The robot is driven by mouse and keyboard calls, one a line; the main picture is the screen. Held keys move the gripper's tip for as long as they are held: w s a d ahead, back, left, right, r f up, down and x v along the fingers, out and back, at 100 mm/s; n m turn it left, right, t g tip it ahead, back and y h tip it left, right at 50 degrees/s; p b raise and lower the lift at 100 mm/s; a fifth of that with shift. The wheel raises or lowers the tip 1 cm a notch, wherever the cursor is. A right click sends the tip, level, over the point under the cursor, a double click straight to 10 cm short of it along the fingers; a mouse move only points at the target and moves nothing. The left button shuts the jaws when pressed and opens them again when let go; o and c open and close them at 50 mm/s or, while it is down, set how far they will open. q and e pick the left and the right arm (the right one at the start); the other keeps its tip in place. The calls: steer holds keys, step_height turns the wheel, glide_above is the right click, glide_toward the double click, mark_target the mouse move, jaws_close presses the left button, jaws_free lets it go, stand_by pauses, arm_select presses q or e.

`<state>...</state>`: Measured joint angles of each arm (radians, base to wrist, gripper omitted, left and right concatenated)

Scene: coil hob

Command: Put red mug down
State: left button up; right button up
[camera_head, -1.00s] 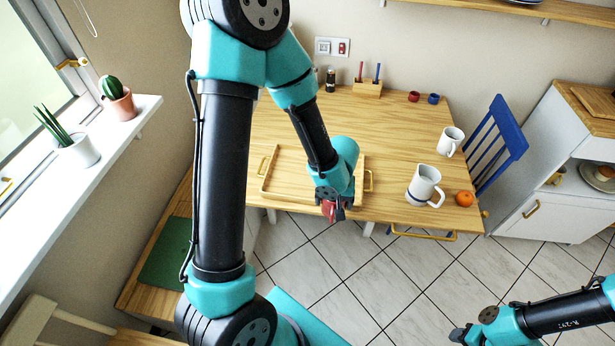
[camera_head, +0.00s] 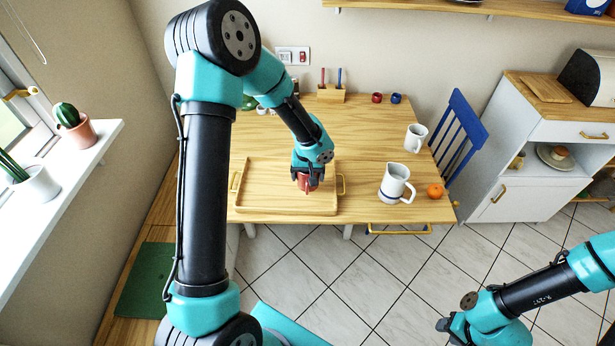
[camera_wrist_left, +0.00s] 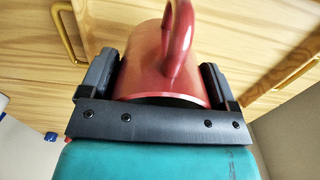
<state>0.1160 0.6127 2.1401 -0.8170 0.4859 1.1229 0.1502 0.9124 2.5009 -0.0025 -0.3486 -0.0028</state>
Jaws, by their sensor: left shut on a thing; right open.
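The red mug (camera_head: 305,184) is held by my left gripper (camera_head: 308,176) over the right part of the wooden tray (camera_head: 262,208) on the table. In the left wrist view the red mug (camera_wrist_left: 165,65) fills the space between the two dark fingers of my left gripper (camera_wrist_left: 160,80), its handle facing the camera. Whether the mug's base touches the tray cannot be told. My right gripper (camera_head: 447,327) is open and empty at the lower right, over the floor and away from the table.
On the table to the right stand a white pitcher (camera_head: 393,184), a white mug (camera_head: 415,138) and an orange (camera_head: 435,191). The tray's left part is clear.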

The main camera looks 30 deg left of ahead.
arm_select(q)
steer(key=shift+w+a, duration=0.4)
steer(key=shift+w, duration=0.3)
steer(key=shift+w, duration=0.1)
steer(key=shift+w+a+f, duration=0.1)
steer(key=shift+w+a, duration=0.1)
steer(key=shift+w, duration=0.05)
steer(key=shift+f, duration=1.75)
steer(key=shift+f, duration=0.1)
steer(key=o, duration=0.9)
step_height(320, 180, up, 12)
steer(key=shift+r, duration=0.15)
